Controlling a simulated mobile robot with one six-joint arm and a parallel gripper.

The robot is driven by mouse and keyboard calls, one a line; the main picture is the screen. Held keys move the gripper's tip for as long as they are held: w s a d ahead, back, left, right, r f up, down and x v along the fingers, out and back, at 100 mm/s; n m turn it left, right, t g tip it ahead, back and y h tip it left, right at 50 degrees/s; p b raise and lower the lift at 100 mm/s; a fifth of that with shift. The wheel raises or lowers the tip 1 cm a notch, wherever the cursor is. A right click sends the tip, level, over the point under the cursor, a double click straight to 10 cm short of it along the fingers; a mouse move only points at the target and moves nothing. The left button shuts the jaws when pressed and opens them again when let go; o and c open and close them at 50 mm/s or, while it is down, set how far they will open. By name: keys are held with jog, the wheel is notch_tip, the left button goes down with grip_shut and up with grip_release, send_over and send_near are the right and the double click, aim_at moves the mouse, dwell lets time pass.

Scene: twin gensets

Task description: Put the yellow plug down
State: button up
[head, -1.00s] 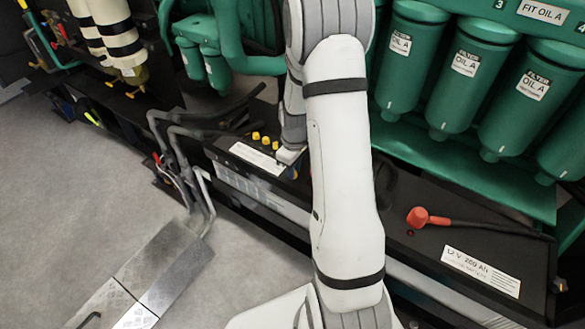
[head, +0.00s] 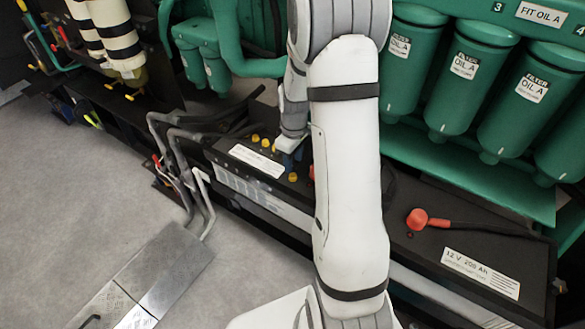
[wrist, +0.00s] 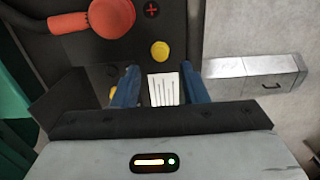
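Several yellow plugs (head: 267,144) sit on top of the black battery (head: 225,151) at the middle left in the head view. One yellow plug (head: 293,177) stands apart, nearer the front edge. My gripper (head: 292,160) is over this battery, its blue fingers partly hidden by the wrist. In the wrist view my gripper (wrist: 159,88) has its two blue fingers well apart. I see no plug between them, only a white striped label behind the gap. A round yellow plug (wrist: 160,51) lies on the black top just beyond the fingertips. I cannot tell which plug it is.
A red terminal cap (wrist: 112,17) with its cable is close left of the fingers in the wrist view. A second battery (head: 478,250) with a red cap (head: 418,218) is at right. Green oil filters (head: 455,80) stand behind. Grey floor is open at left.

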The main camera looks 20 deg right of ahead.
aim_at(294, 175)
jog(key=s+a+r+m, duration=0.1)
jog(key=s+a+r, duration=0.15)
jog(key=r, duration=0.25)
jog(key=s+a+r+m+t, duration=0.1)
jog(key=s+a+r, duration=0.15)
jog(key=r, duration=0.25)
jog(key=s+a+r+m, duration=0.1)
jog(key=s+r, duration=0.3)
jog(key=r, duration=0.2)
jog(key=s+a+r+m, duration=0.1)
jog(key=s+a, duration=0.1)
jog(key=s, duration=0.3)
jog(key=s+a+r+m+t, duration=0.1)
jog(key=s+a+r+m, duration=0.1)
jog(key=s, duration=0.3)
jog(key=shift+s+a+m+t, duration=0.2)
jog(key=shift+s+m+t, duration=0.1)
jog(key=shift+s, duration=0.05)
jog(key=shift+r+p, duration=0.75)
jog(key=shift+p, duration=0.05)
